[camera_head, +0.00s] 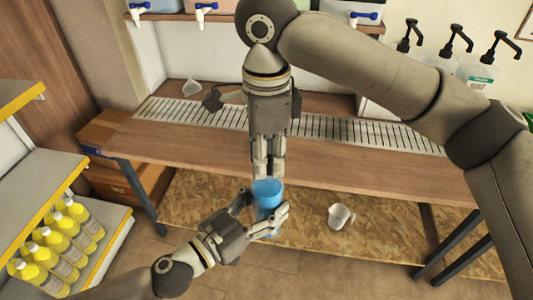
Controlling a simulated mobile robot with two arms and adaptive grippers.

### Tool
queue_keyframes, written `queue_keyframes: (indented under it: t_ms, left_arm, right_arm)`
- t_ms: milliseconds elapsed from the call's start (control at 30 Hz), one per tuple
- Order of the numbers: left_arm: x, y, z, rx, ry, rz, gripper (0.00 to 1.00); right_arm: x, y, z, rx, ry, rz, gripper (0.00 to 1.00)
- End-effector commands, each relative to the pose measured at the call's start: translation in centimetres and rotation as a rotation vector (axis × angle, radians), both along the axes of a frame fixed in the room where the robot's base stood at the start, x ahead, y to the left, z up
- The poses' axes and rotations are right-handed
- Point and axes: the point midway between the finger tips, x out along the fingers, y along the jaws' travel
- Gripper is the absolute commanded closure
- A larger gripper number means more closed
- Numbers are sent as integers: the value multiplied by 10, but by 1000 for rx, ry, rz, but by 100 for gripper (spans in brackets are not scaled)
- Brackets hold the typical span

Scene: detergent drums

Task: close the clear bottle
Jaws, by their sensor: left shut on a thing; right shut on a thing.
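My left gripper (264,213) comes in from the lower left and is shut around a bottle (268,190), which looks blue and stands roughly upright in front of the table's front edge. My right gripper (268,170) points down from above, right over the bottle's top. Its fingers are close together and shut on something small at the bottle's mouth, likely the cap. The fingers hide it, so I cannot tell whether it sits on the neck. The lower part of the bottle is partly behind my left fingers.
A wooden table (380,168) with a slotted grate (345,134) runs behind. A white jug (340,216) is on the lower board. Yellow bottles (55,240) fill a shelf at left. Pump dispensers (455,40) stand back right.

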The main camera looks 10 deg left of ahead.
Motion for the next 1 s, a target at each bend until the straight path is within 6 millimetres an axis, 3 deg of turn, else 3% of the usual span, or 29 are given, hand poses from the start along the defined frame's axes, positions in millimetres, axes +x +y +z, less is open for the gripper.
queue_keyframes:
  t_ms: [367, 400, 533, 867, 1000]
  left_arm:
    - [-1, -1, 2, 0, -4, -5, 100]
    - [-1, -2, 2, 0, -4, -5, 100]
    - [-1, -1, 2, 0, -5, -4, 100]
    - [0, -1, 2, -1, -4, -3, 100]
    - [0, -1, 2, -1, -4, -2, 100]
  right_arm:
    - [0, 1, 1, 5, -3, -38, 79]
    - [0, 1, 1, 5, -3, -38, 67]
    - [0, 1, 1, 3, -2, -37, 50]
    - [0, 1, 2, 2, -1, -37, 50]
    - [0, 1, 13, 4, -3, -36, 50]
